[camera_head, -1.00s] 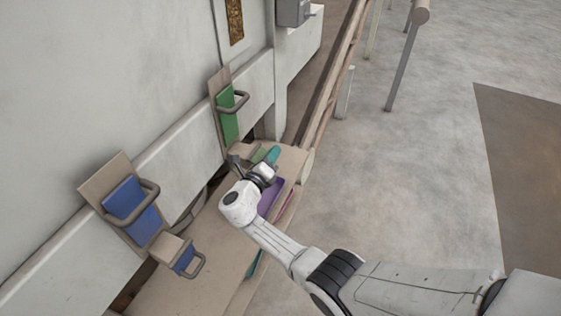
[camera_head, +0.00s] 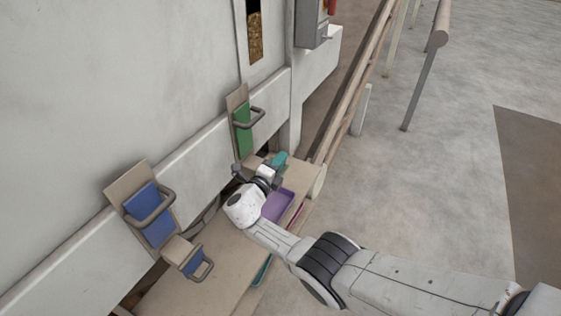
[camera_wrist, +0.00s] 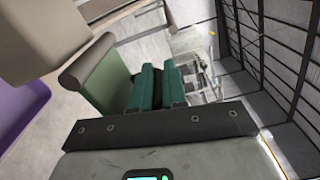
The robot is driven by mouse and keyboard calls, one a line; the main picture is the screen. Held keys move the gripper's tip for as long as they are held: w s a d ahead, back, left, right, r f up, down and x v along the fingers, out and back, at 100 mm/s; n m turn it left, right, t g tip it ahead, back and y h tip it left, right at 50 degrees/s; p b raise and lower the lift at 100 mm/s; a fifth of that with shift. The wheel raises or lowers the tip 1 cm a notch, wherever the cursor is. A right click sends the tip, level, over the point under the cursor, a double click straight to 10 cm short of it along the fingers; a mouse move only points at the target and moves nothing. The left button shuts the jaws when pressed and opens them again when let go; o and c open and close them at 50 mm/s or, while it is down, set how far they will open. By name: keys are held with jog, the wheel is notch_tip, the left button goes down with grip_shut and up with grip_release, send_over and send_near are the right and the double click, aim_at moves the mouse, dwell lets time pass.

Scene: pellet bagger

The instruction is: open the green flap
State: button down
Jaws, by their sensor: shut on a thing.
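The green flap shows in the wrist view as a dull green panel (camera_wrist: 112,82) with a thick grey-brown bar along its left edge. My gripper (camera_head: 280,160) is low by the beige block under the upright green panel (camera_head: 243,138), which has its own handle. In the wrist view its two teal fingers (camera_wrist: 159,86) are close together, right of the flap panel. The gripper is shut on what seems to be the flap's handle. The fingers hide the contact. In the head view my wrist covers the flap, so its angle cannot be told.
A blue panel (camera_head: 150,215) with a handle and a lower blue flap (camera_head: 190,259) are at left. A purple tray (camera_head: 279,206) lies beside my wrist. The white machine wall rises behind. A rail (camera_head: 350,90) runs at the right, with open floor beyond.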

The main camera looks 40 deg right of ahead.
jog(key=c, duration=1.4)
grip_release()
jog(key=shift+a, duration=0.1)
jog(key=shift+c, duration=0.2)
jog(key=p+v, duration=0.1)
jog(key=v, duration=0.9)
jog(key=shift+a, duration=0.4)
jog(key=shift+s, duration=0.1)
